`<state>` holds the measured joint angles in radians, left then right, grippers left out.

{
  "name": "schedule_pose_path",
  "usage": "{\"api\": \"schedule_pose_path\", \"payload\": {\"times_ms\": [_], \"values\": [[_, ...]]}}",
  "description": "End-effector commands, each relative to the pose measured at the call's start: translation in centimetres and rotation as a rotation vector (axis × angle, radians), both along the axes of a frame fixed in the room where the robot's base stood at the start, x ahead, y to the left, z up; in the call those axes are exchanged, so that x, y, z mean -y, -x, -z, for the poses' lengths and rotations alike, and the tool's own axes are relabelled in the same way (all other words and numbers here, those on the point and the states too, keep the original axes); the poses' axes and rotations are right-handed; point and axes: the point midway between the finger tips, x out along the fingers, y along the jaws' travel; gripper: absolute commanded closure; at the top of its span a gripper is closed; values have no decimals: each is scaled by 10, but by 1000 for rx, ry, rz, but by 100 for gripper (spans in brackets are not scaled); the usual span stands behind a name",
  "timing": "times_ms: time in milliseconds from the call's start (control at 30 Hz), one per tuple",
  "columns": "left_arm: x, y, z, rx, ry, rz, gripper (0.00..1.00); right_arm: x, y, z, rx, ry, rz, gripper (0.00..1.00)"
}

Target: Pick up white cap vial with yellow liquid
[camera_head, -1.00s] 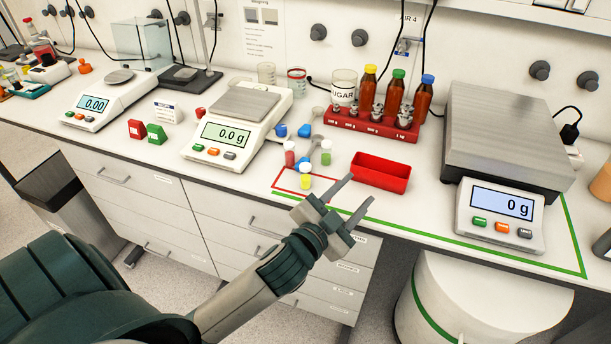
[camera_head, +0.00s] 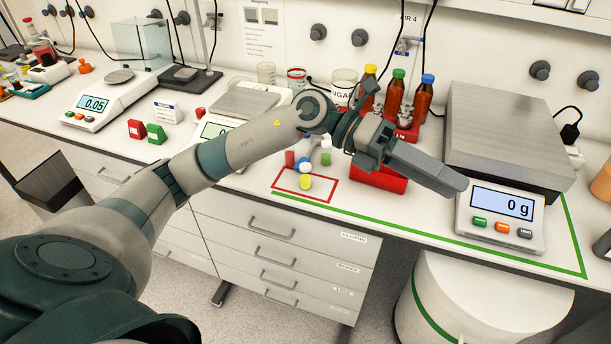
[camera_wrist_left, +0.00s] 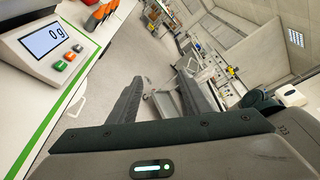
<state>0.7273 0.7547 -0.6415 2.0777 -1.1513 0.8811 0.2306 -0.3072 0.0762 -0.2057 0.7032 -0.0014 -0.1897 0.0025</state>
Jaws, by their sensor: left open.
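The white cap vial with yellow liquid (camera_head: 305,182) stands upright near the bench's front edge, inside a red outlined area. My right gripper is not in view.
A large scale display (camera_head: 500,207) stands at right; it also shows in the left wrist view (camera_wrist_left: 45,40). Capped brown bottles (camera_head: 394,93) stand behind my gripper. My forearm covers part of the middle scale. A white drum (camera_head: 480,290) stands below the bench.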

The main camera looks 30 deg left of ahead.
Motion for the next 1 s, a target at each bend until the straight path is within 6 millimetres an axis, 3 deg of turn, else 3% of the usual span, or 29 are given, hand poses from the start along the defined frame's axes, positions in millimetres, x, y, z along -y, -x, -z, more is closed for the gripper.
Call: {"api": "schedule_pose_path", "payload": {"times_ms": [167,300,500,600,767,1000], "values": [[-61,-21,33,102,-407,29,55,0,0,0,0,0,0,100],[-133,-41,46,127,-726,2,55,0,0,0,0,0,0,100],[-245,-57,33,89,-1111,-92,55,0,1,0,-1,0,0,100],[-284,-57,22,54,-1232,-136,55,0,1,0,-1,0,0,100],[-314,-54,12,21,-1323,-173,55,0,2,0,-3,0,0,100],[-317,-54,11,17,-1332,-174,55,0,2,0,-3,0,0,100]]}}
